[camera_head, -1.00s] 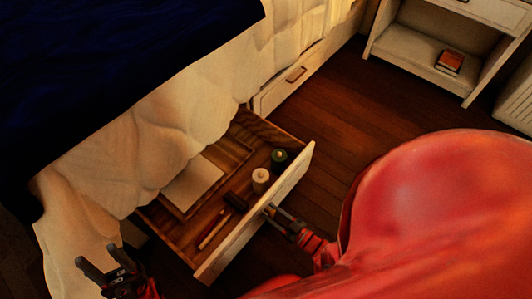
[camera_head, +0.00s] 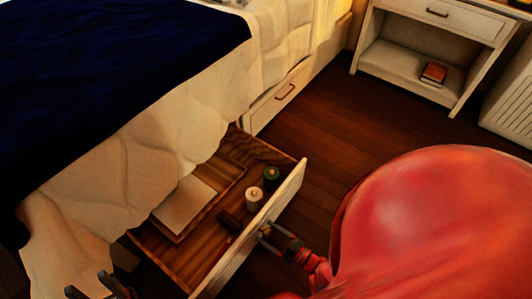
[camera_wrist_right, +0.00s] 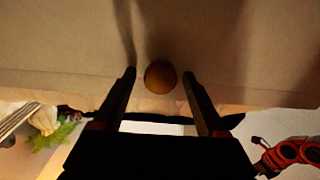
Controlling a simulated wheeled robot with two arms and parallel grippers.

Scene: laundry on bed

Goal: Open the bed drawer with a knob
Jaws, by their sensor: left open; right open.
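The bed drawer (camera_head: 283,204) is pulled out from under the bed, with its wooden inside showing. Its round knob (camera_wrist_right: 160,76) is on the pale front panel, between the fingers of my right gripper (camera_wrist_right: 160,80) in the right wrist view. My right gripper (camera_head: 268,235) is open at the outer face of the drawer front in the head view, with a gap on both sides of the knob. My left gripper (camera_head: 92,288) is open and empty at the bottom left, partly cut off by the frame edge.
Inside the drawer are a white container (camera_head: 254,198), a dark green one (camera_head: 271,177) and a pale flat item (camera_head: 184,205). A second drawer (camera_head: 281,98) with a bar handle is shut. A white nightstand (camera_head: 402,72) stands at the top right. Dark floor is clear between.

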